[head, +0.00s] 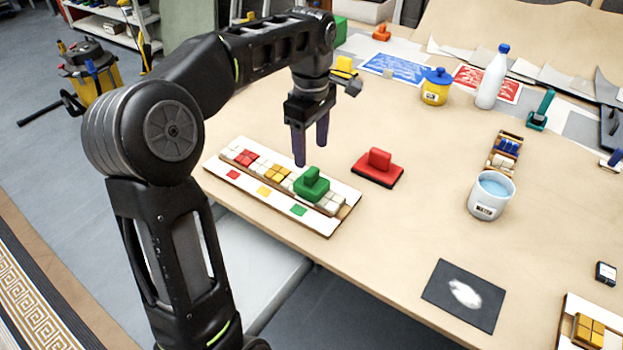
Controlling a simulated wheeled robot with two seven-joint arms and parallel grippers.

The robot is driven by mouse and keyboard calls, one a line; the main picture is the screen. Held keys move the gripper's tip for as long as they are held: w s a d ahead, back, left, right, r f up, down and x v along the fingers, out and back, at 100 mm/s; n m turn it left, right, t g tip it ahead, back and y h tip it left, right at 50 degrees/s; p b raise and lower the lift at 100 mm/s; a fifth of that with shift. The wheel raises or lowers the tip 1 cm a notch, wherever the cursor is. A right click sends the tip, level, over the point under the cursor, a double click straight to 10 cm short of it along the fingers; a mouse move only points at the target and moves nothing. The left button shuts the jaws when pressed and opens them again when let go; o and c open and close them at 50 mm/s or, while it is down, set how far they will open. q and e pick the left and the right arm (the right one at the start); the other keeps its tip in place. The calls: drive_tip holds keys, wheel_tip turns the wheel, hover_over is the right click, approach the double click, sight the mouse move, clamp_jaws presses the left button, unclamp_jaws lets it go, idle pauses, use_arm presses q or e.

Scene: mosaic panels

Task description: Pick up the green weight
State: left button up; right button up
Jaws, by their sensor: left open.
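The green weight (311,184) is a green block with a raised handle. It rests on the row of tiles on the white mosaic panel (323,224), towards the panel's right end. My left gripper (310,150) points down just above and behind the weight. Its two dark fingers are apart with nothing between them, and they look clear of the weight. How high the fingertips are over the panel is hard to tell. My right gripper does not show.
A red weight (378,167) stands close to the right of the green one. A cup of blue liquid (490,195), a tile tray (504,150), a yellow pot (436,87) and a white bottle (493,78) stand further right. A dark square (465,295) lies near the front edge.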

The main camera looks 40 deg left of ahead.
sight(312, 171)
use_arm(q)
drive_tip(key=shift+a+f, duration=0.1)
drive_tip(key=shift+f, duration=1.3)
drive_tip(key=shift+f, duration=0.1)
drive_tip(key=f+p, duration=0.1)
drive_tip(key=f, duration=0.4)
drive_tip(key=shift+w, duration=0.2)
clamp_jaws()
idle(0.7)
